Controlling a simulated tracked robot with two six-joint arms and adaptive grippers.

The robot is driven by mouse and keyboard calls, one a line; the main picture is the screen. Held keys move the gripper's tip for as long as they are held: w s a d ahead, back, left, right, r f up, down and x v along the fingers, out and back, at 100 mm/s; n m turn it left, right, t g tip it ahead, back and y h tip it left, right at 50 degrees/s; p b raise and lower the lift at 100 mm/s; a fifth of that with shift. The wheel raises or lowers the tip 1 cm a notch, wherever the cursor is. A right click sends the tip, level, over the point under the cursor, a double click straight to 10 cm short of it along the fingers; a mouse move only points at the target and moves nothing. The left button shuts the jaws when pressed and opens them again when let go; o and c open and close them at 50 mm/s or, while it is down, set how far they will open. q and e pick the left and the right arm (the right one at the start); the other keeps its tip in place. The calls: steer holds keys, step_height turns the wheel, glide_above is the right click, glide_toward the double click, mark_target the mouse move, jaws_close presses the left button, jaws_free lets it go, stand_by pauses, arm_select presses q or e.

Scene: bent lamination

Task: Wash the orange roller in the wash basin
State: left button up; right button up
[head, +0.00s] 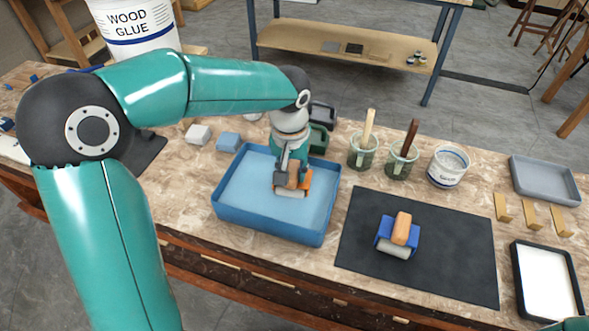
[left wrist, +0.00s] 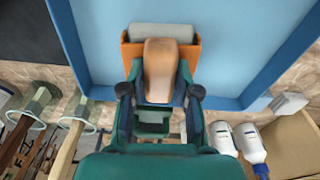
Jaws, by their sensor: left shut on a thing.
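The orange roller has an orange frame, a tan wooden handle and a pale grey cylinder. My left gripper (head: 290,178) is shut on its handle, which also shows between the fingers in the left wrist view. The roller (head: 307,181) is inside the outline of the blue wash basin (head: 265,228), right of its middle. In the left wrist view the roller (left wrist: 131,52) has its grey cylinder toward the top, over the basin's blue floor. I cannot tell whether the cylinder touches the water or the floor. My right gripper is out of view.
A blue roller (head: 384,243) rests on a black mat (head: 460,265) right of the basin. Two brush jars (head: 362,154) and a white tub (head: 447,168) stand behind the mat. A white-filled tray (head: 548,284) is at far right.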

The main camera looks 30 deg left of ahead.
arm_select(q)
steer(key=shift+s+a, duration=0.2)
steer(key=shift+a, duration=0.7)
steer(key=shift+s+a, duration=0.25)
steer(key=shift+a, duration=0.7)
steer(key=shift+s+a, duration=0.2)
steer(key=shift+a, duration=0.7)
steer(key=shift+d, duration=0.1)
steer(key=shift+w+d, duration=0.25)
steer(key=shift+d, duration=0.7)
steer(key=shift+w+d, duration=0.2)
steer(key=shift+d, duration=0.75)
steer(key=shift+w+d, duration=0.25)
steer(key=shift+d, duration=0.7)
steer(key=shift+s+a+r+p, duration=0.15)
steer(key=shift+a+r+p, duration=0.35)
steer(key=shift+r+p, duration=0.45)
steer(key=shift+s+a+r+p, duration=0.15)
steer(key=shift+a+r+p, duration=0.4)
steer(key=shift+r, duration=0.65)
steer(key=shift+s+a+r+p, duration=0.15)
steer(key=shift+a+r+p, duration=0.3)
steer(key=shift+r+p, duration=0.55)
steer(key=shift+r, duration=0.1)
